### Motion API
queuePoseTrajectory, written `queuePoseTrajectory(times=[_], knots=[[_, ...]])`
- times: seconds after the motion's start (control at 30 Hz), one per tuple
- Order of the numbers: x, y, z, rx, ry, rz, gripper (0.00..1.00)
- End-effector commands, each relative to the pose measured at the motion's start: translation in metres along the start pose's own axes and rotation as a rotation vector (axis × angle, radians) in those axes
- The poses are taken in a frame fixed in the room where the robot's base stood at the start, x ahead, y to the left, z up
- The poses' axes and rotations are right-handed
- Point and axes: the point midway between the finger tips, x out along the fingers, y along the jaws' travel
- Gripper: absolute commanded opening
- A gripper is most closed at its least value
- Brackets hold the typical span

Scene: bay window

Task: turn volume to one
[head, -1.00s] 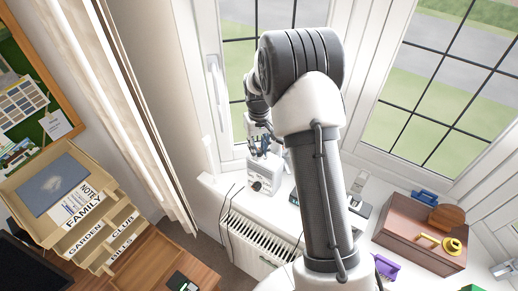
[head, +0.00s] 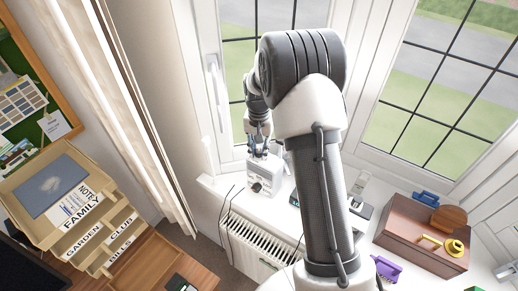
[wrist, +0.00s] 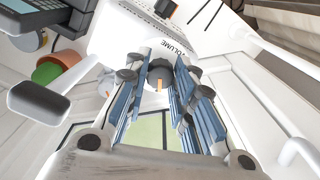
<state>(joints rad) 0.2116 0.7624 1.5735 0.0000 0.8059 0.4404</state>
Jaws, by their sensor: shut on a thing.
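A white radio-like box (head: 264,174) stands on the window sill, and my gripper (head: 260,146) is at its top in the head view. In the wrist view the white box (wrist: 120,35) carries printed lettering, partly hidden, that reads as VOLUME. Beside the lettering is a dark round knob (wrist: 159,70) with an orange pointer line. The blue fingers of my gripper (wrist: 158,88) stand on both sides of this knob, shut on it. The pointer lies between the fingers, roughly along them. The scale around the knob is not readable.
A second dark knob (wrist: 166,7) with an orange mark is on the box. A terracotta pot (wrist: 58,66) and dark keyed device (wrist: 52,20) stand nearby. A brown chest (head: 415,238) holds small items at right. A window handle (head: 216,90) is left of the gripper.

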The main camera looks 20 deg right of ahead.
Motion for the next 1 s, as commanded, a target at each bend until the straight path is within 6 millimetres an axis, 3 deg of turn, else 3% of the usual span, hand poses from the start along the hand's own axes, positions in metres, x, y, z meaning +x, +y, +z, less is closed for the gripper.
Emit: queuePoseTrajectory(times=[0.4, 0.43, 0.73, 1.0], knots=[[-0.0006, -0.0002, -0.0005, 0.007, 0.002, -0.001, 0.00], [-0.0006, -0.0002, -0.0005, 0.007, 0.002, -0.001, 0.24], [-0.0003, -0.0001, -0.0002, 0.006, 0.001, 0.000, 0.44], [-0.0002, 0.0000, -0.0001, 0.006, 0.000, 0.000, 0.45]])
